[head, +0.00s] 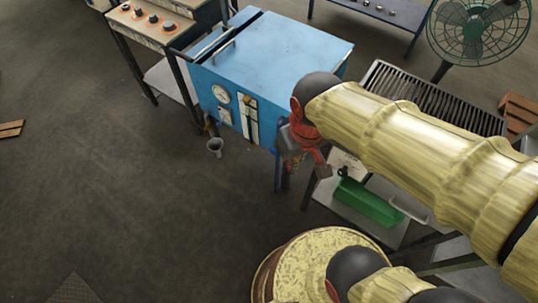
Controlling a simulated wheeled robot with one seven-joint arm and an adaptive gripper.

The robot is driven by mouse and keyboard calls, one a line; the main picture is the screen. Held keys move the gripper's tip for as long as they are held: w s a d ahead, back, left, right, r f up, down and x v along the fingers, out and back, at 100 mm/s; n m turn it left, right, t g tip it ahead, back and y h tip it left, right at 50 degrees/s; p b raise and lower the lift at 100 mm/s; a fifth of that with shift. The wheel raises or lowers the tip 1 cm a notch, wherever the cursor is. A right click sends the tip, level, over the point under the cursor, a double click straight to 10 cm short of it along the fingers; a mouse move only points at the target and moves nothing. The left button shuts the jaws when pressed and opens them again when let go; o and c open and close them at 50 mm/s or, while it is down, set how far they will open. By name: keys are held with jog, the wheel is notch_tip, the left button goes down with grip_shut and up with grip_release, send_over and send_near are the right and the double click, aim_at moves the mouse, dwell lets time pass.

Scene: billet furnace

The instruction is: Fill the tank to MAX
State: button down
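A blue tank-like cabinet (280,55) on legs stands at upper centre. Its front carries a round dial (221,94), a small plate (225,116) and an upright gauge panel (245,118) with a pale strip; the MAX mark and level are too small to read. A small tap-like fitting (207,122) sits low at its left corner. A small grey cup or bucket (215,147) is below the cabinet's front. My gripper (307,165), red and dark, is by the cabinet's right front corner; contact cannot be told. Its fingers are too unclear to show whether they hold anything.
A control console (150,22) with orange-ringed knobs stands left of the cabinet. To the right are a slatted rack (400,92), a green box (368,203) on a low shelf and a green fan (478,30). The floor at left is mostly clear.

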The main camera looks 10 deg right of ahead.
jog(key=w+a+f+n+t+h, duration=0.15)
jog(key=f+n+h, duration=0.45)
jog(key=f, duration=0.8)
jog(key=w+a+f+n+t+h+p, duration=0.15)
jog(key=f+n+h, duration=0.4)
jog(key=f, duration=0.85)
jog(key=w+a+f+n+h, duration=0.1)
jog(key=w+f+n+h, duration=0.25)
jog(key=f+n, duration=0.75)
jog(key=w+a+f+n+t+y, duration=0.1)
jog(key=w+a+f+t, duration=0.2)
jog(key=w+a+t, duration=0.4)
jog(key=shift+w+f+n+t+y, duration=0.2)
jog(key=shift+w+n+t+y, duration=0.25)
jog(key=shift+w, duration=0.7)
